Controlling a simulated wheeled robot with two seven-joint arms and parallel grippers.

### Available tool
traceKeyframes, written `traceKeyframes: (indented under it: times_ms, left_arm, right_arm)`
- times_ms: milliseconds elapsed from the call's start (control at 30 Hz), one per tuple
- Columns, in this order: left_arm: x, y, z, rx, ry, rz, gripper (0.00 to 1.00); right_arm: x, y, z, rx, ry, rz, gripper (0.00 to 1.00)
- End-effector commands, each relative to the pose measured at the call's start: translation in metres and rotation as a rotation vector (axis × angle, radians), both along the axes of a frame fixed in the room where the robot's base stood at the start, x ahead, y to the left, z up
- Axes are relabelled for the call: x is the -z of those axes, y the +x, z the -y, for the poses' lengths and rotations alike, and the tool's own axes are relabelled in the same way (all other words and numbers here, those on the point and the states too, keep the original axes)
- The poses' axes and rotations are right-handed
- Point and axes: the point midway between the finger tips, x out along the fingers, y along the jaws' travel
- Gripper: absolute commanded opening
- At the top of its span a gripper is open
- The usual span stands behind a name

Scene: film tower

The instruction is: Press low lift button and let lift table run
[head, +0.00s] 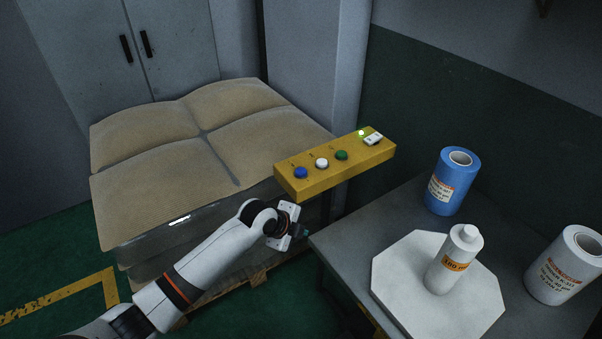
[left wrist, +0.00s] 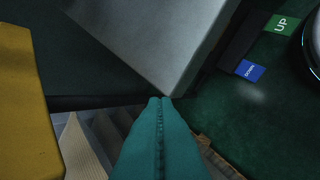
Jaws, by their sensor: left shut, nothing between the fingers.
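A yellow control box (head: 330,172) has blue (head: 300,173), white (head: 321,163) and green (head: 341,155) round buttons in a row. I cannot read their labels. A small green lamp (head: 361,133) glows beside a white switch (head: 373,138) at its far end. My left gripper (head: 306,233) is shut and empty, below and in front of the box, apart from it. In the left wrist view its teal fingers (left wrist: 160,108) are together, with the box's yellow side (left wrist: 18,115) at the left. I cannot tell which part is the lift table. My right gripper is out of view.
A grey table (head: 345,240) at the right bears a white octagonal slab (head: 400,270), a white bottle (head: 452,262), a blue roll (head: 452,185) and a white roll (head: 566,265). Large sacks (head: 150,185) are stacked at the left. Green UP (left wrist: 282,24) and blue (left wrist: 250,71) labels show low down.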

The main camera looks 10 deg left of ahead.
Motion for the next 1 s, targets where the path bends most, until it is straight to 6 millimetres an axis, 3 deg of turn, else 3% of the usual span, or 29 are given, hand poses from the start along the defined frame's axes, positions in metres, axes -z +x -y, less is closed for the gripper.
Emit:
traceKeyframes:
  times_ms: [33,200,433,633,1000]
  left_arm:
    - [-0.029,0.015,0.004,0.104,0.049,0.067,0.0]
    - [-0.112,0.062,0.0,0.46,0.26,0.276,0.0]
    - [-0.191,0.107,-0.025,0.723,0.479,0.47,0.0]
    - [-0.218,0.119,-0.035,0.801,0.553,0.531,0.0]
    - [-0.219,0.12,-0.035,0.808,0.557,0.535,0.0]
  right_arm:
    - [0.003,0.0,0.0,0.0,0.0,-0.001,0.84]
    - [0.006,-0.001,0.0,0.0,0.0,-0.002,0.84]
    - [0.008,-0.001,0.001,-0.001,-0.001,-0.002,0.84]
    - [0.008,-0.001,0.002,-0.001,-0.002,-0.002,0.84]
    - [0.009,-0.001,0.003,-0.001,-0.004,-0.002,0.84]
